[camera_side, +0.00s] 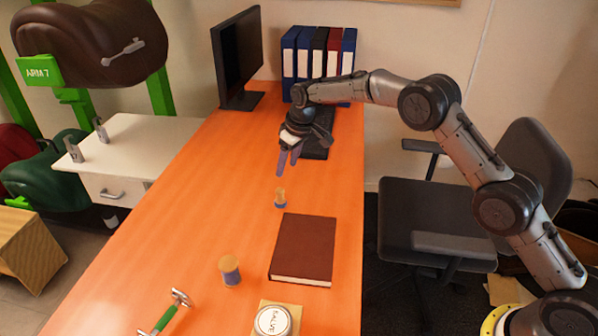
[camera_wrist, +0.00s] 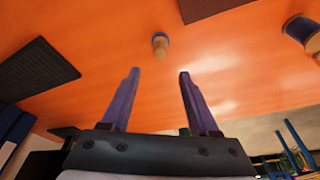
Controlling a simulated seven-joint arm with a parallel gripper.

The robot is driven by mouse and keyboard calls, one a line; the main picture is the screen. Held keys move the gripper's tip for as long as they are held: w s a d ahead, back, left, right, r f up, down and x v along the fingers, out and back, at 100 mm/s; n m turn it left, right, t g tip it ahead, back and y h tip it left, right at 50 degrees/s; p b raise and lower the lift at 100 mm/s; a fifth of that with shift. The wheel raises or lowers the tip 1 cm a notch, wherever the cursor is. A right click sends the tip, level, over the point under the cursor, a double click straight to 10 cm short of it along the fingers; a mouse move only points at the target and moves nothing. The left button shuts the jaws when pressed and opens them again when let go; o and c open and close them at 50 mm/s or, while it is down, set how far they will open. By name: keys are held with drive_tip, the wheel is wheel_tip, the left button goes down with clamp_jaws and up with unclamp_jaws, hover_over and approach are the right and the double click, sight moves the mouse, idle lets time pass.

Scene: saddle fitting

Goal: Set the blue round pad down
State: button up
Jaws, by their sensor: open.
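The blue round pad (camera_side: 281,204), a small blue disc with a tan knob-like handle, stands upright on the orange table, behind the brown book. It also shows in the wrist view (camera_wrist: 160,37), beyond the fingertips, with its handle pointing towards me. My gripper (camera_side: 288,166) is above the table, a little behind and higher than the pad, with its fingers pointing down. In the wrist view its two purple fingers (camera_wrist: 159,73) are spread apart with nothing between them. The pad is clear of both fingers.
A brown book (camera_side: 304,248), a blue spool with tan ends (camera_side: 230,272), a salve tin (camera_side: 272,321) and a green-handled tool (camera_side: 165,319) lie nearer the front. A keyboard (camera_side: 318,150), monitor (camera_side: 238,58) and binders (camera_side: 318,55) stand behind. The table's left-middle is clear.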

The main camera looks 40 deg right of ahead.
drive_tip(key=shift+r, duration=0.2)
drive_tip(key=s+d+r+m+t, duration=0.1)
drive_tip(key=s+d+r, duration=0.1)
drive_tip(key=s+r, duration=0.85)
drive_tip(key=s+d+r+m+t, duration=0.1)
drive_tip(key=s+d+r, duration=0.2)
drive_tip(key=s+r, duration=0.8)
drive_tip(key=s+d+f, duration=0.1)
drive_tip(key=s+f, duration=0.1)
drive_tip(key=s, duration=1.1)
drive_tip(key=s+d+f+m+h, duration=0.1)
drive_tip(key=s+f, duration=0.2)
drive_tip(key=s, duration=1.1)
drive_tip(key=shift+d+m+t, duration=0.2)
drive_tip(key=shift+m+t, duration=0.1)
drive_tip(key=shift+t, duration=0.1)
